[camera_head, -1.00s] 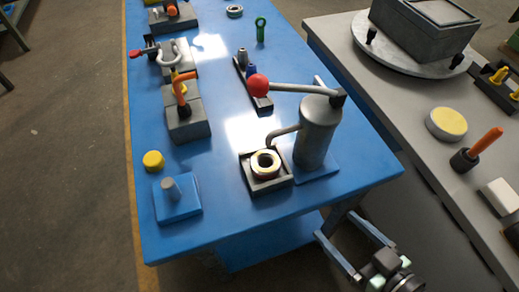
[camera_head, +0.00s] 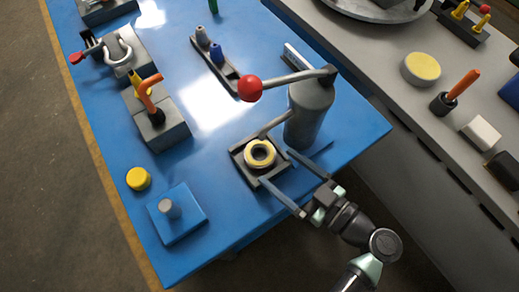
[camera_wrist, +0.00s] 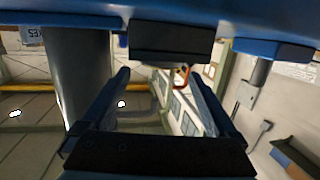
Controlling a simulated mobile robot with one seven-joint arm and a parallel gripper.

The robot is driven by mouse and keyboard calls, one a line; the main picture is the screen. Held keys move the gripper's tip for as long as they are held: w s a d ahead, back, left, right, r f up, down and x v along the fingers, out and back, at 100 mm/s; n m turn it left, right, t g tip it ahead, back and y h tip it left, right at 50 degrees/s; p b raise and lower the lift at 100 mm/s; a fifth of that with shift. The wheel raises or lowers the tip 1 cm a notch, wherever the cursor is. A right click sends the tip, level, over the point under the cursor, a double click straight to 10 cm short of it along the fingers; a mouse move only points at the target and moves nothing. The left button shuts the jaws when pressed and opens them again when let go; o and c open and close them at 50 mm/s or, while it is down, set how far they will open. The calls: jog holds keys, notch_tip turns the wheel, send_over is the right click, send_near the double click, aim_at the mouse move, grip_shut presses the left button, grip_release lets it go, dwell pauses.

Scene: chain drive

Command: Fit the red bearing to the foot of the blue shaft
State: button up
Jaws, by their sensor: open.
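My gripper (camera_head: 277,166) is open and empty at the front right of the table, with its two fingers spread near the press base. The fingers also show in the wrist view (camera_wrist: 157,75), with nothing between them. A small blue upright piece (camera_head: 216,52), possibly the blue shaft, stands in a dark rack (camera_head: 228,72) at the back. A ring-shaped part (camera_head: 260,153), yellowish and pale, sits in a dark holder (camera_head: 240,146) beside the press. I see no clearly red bearing. The only plain red round thing by the press is its lever knob (camera_head: 249,89).
The grey press (camera_head: 309,115) stands just beyond my gripper, its lever reaching left. A yellow disc (camera_head: 138,179) and a blue block with a grey peg (camera_head: 170,209) lie front left. Clamp fixtures line the left edge. A grey bench (camera_head: 400,110) stands to the right.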

aim_at(253, 147)
jog(key=p+x, duration=0.1)
jog(key=x, duration=0.3)
jog(key=shift+a+p, duration=0.25)
jog(key=shift+p, duration=0.05)
jog(key=shift+w+a+f, duration=0.2)
jog(key=shift+w+a, duration=0.15)
jog(key=shift+w, duration=0.05)
jog(key=c, duration=1.4)
jog(key=shift+r, duration=0.15)
jog(key=shift+r, duration=1.75)
jog(key=shift+d+f+b+v, duration=0.15)
jog(key=shift+f+v, duration=0.3)
jog(key=shift+v, duration=2.45)
jog(key=shift+f+b+v, duration=0.25)
jog(key=shift+f+v, duration=0.25)
jog(key=shift+v, duration=2.45)
jog(key=shift+d+f+b+v, duration=0.15)
jog(key=shift+f+v, duration=0.3)
jog(key=shift+v, duration=2.45)
